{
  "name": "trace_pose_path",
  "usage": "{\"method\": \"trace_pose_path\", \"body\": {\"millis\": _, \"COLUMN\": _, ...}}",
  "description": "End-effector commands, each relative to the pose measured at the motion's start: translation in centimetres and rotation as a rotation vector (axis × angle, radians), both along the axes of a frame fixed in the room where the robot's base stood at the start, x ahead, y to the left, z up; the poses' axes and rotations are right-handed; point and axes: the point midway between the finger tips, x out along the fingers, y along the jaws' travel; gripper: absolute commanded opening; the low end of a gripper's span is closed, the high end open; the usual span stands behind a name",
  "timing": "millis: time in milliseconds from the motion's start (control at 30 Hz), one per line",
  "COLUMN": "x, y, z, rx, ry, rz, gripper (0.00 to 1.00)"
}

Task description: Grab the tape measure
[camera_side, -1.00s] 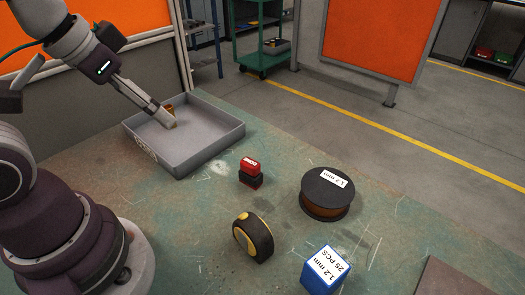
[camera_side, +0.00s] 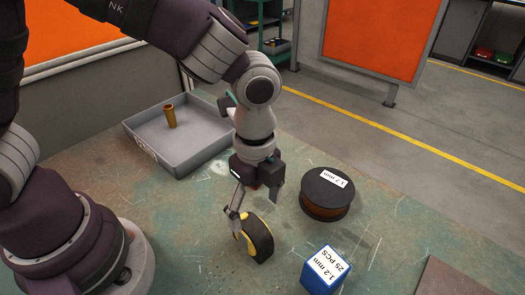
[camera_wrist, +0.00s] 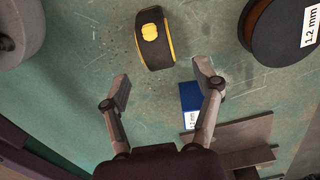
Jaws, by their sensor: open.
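The tape measure (camera_side: 260,241), black with yellow trim, stands on the green worktable in the side view. It also shows at the top of the wrist view (camera_wrist: 154,52). My gripper (camera_side: 255,206) is open and empty, pointing down above the tape measure. In the side view one finger overlaps the tape measure's upper left part; I cannot tell whether they touch. In the wrist view the spread fingertips (camera_wrist: 163,80) are apart from it, with the tape measure beyond them.
A black wire spool (camera_side: 326,194) lies right of my gripper. A blue box (camera_side: 325,268) stands at the front right. A grey tray (camera_side: 190,155) behind left holds a brass cylinder (camera_side: 170,117). A brown plate (camera_side: 455,279) lies front right.

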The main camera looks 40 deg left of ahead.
Motion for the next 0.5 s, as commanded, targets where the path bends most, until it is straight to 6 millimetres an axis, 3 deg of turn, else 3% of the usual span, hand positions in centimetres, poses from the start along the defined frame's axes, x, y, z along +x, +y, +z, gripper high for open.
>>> {"method": "trace_pose_path", "body": {"millis": 333, "x": -0.5, "y": 0.7, "z": -5.9, "rx": 0.004, "ry": 0.005, "rz": 0.004, "gripper": 0.65}}
{"method": "trace_pose_path", "body": {"millis": 500, "x": -0.4, "y": 0.6, "z": -7.3, "rx": 0.001, "ry": -0.001, "rz": 0.005, "gripper": 0.65}}
